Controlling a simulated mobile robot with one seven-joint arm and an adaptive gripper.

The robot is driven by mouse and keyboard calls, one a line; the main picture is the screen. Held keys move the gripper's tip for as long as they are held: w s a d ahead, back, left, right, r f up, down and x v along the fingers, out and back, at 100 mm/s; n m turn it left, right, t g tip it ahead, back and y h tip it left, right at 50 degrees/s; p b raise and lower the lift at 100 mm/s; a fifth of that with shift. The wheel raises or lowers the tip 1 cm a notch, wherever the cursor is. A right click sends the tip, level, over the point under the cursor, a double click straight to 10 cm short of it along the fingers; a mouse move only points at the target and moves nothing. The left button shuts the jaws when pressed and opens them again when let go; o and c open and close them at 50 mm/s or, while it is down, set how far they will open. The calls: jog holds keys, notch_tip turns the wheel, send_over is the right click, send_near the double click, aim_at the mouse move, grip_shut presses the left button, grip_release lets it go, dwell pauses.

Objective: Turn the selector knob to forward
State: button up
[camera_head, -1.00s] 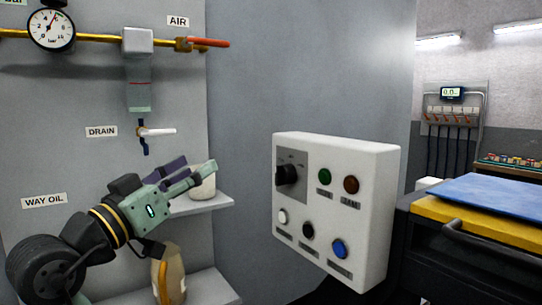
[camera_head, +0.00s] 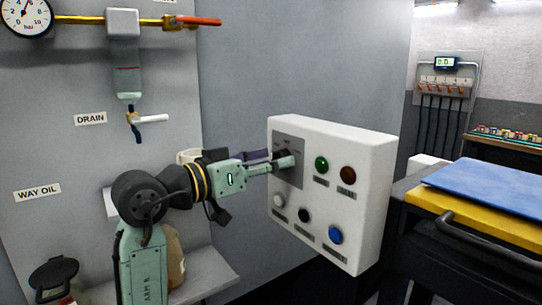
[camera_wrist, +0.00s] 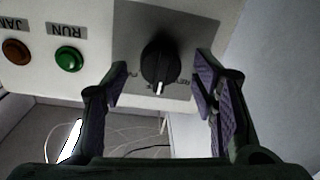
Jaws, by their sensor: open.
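The black selector knob (camera_wrist: 160,60) sits on a grey plate (camera_wrist: 125,30) of the white control box (camera_head: 325,135). In the wrist view its white pointer mark points down the picture, between small labels on either side that I cannot read for sure. My gripper (camera_head: 278,158) is at the plate in the head view and mostly hides the knob there. In the wrist view the two purple-padded fingers of my gripper (camera_wrist: 162,75) are open, one on each side of the knob, with gaps between them and it.
A green RUN button (camera_wrist: 68,59) and an amber JAM-lettered button (camera_wrist: 16,51) sit beside the plate. White, black and blue (camera_head: 335,234) buttons are in the row below. A drain valve (camera_head: 148,119) is at left, and a cart with a blue mat (camera_head: 490,190) stands at right.

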jog(key=shift+w+d, duration=0.15)
jog(key=shift+c, duration=0.5)
jog(key=c, duration=1.1)
jog(key=shift+o, duration=0.2)
jog(key=shift+f+m+b, duration=0.15)
jog(key=shift+m+b, duration=0.15)
jog(key=shift+b, duration=0.1)
jog(key=m+b, duration=0.7)
jog(key=m, duration=0.2)
jog(key=shift+m+h, duration=0.3)
jog(key=shift+h, duration=0.1)
